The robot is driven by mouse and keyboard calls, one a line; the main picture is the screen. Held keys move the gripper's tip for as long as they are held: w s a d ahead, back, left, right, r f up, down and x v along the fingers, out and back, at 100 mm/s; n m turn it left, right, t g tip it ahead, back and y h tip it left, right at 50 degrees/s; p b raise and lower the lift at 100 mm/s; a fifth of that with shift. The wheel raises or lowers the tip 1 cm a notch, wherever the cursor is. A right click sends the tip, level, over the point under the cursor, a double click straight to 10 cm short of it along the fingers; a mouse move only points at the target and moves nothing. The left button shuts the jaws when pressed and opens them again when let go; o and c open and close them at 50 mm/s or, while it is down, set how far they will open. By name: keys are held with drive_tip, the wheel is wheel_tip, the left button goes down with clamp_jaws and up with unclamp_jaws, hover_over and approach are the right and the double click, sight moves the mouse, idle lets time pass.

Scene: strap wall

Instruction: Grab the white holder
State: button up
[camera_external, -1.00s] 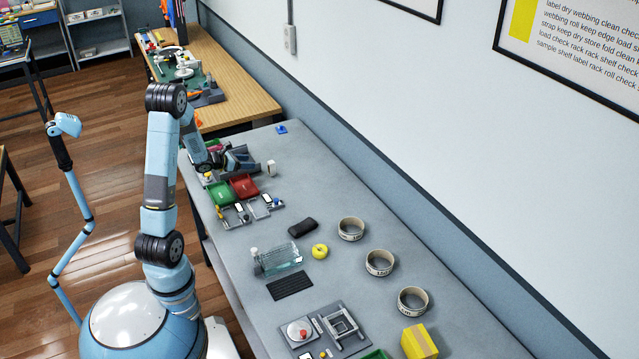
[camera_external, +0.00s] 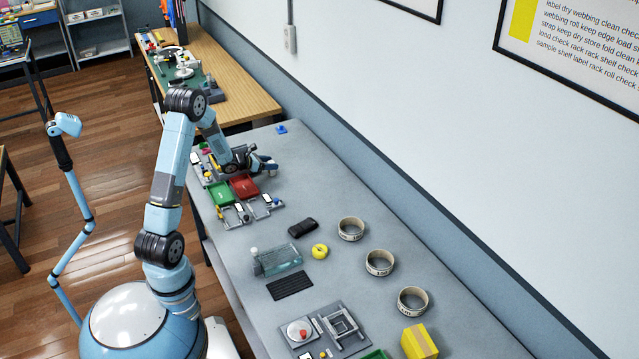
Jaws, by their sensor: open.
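My gripper (camera_external: 270,167) is open and low over the grey table (camera_external: 330,185), just behind and to the right of the red bin. A small white upright piece, likely the white holder, showed at this spot earlier. Now my gripper covers that spot and I cannot make the piece out. I cannot tell whether it stands between the fingers or touches them.
A red bin (camera_external: 244,187) and a green bin (camera_external: 221,194) sit close by my gripper. The table towards the wall is clear.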

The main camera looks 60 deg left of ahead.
drive_tip(key=shift+w+f, duration=0.3)
drive_tip(key=shift+w, duration=0.35)
drive_tip(key=c, duration=1.1)
drive_tip(key=shift+r, duration=0.15)
